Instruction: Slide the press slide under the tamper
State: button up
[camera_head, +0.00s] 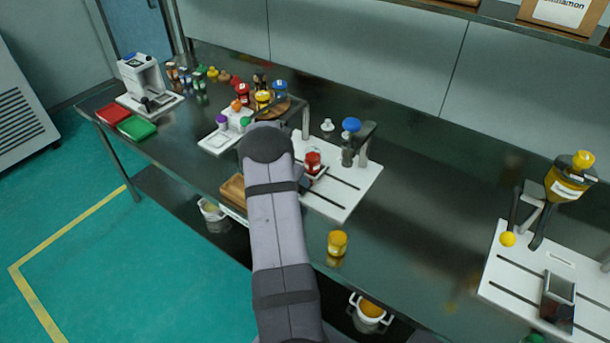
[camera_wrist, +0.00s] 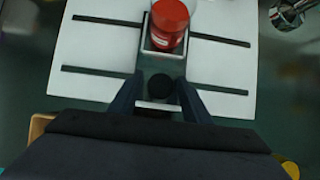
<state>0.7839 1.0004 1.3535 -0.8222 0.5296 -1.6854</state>
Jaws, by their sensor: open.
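The press slide (camera_wrist: 162,64) is a dark piece with a light frame and a black round knob (camera_wrist: 162,88) at its near end. A red jar (camera_wrist: 170,16) stands in the frame; it also shows in the head view (camera_head: 313,160). My gripper (camera_wrist: 160,92) is open, its dark fingers on either side of the knob; I cannot tell whether they touch it.
The slide sits on a white slotted board (camera_head: 345,185). A yellow jar (camera_head: 337,243) stands near the counter's front edge. Another white station (camera_head: 510,280) with a yellow hopper (camera_head: 568,180) is at right. The counter (camera_head: 420,210) between the stations is mostly clear.

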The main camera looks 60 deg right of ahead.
dwell(0.4)
jog(key=shift+s+b, duration=1.85)
jog(key=shift+s, duration=4.95)
jog(key=o, duration=1.2)
jog(key=shift+r, duration=0.1)
jog(key=p+v, duration=0.4)
jog(key=v, duration=0.5)
jog(key=shift+p, duration=0.4)
